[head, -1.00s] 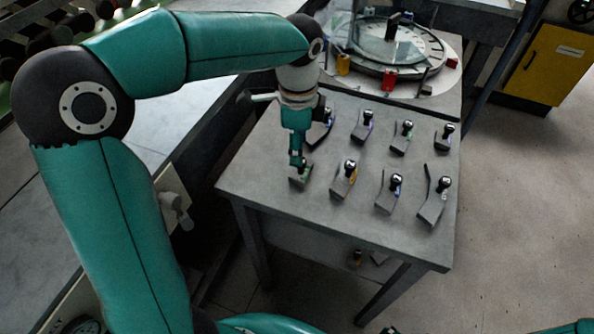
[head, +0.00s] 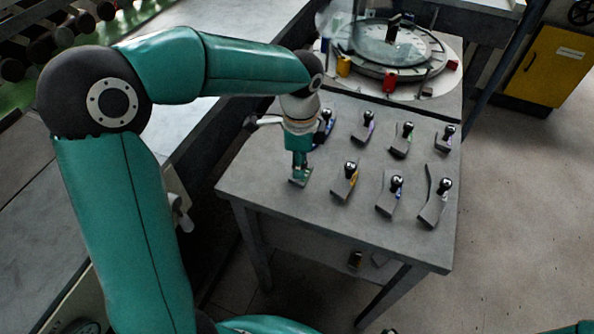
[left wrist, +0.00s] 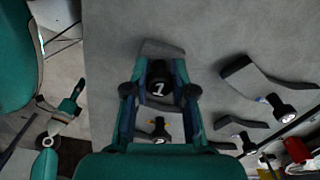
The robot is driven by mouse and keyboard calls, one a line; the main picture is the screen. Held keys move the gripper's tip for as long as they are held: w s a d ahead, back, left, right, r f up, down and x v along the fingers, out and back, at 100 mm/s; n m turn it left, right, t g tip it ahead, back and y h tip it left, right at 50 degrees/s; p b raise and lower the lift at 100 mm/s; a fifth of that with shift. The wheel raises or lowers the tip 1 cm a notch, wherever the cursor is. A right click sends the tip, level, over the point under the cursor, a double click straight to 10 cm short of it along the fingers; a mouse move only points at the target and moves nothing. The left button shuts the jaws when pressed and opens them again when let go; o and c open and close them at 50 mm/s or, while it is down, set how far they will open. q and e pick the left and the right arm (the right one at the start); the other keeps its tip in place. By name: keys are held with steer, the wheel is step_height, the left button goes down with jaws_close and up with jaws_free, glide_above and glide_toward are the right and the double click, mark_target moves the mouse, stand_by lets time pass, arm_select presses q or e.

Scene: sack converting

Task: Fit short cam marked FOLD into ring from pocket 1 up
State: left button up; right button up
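A short grey cam with a black knob marked 1 (left wrist: 158,88) lies at the near left corner of the table. My left gripper (head: 299,172) points down over it; in the left wrist view its two fingers (left wrist: 160,95) stand on either side of the knob, with a gap visible on both sides. The gripper hides most of this cam in the head view. I cannot read the word FOLD on any cam. The ring (head: 432,62) lies on a round, pale base at the back of the table, with dark blocks on it. Its pocket numbers are too small to read. My right gripper is not in view.
Several other knobbed cams stand in two rows on the grey table (head: 300,228), including one with a yellow mark (head: 344,184) just right of my gripper. Red (head: 390,80) and yellow (head: 343,66) blocks sit at the ring's front. The table's front strip is bare.

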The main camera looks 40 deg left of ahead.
arm_select(q)
jaws_close()
steer(key=shift+r, duration=0.15)
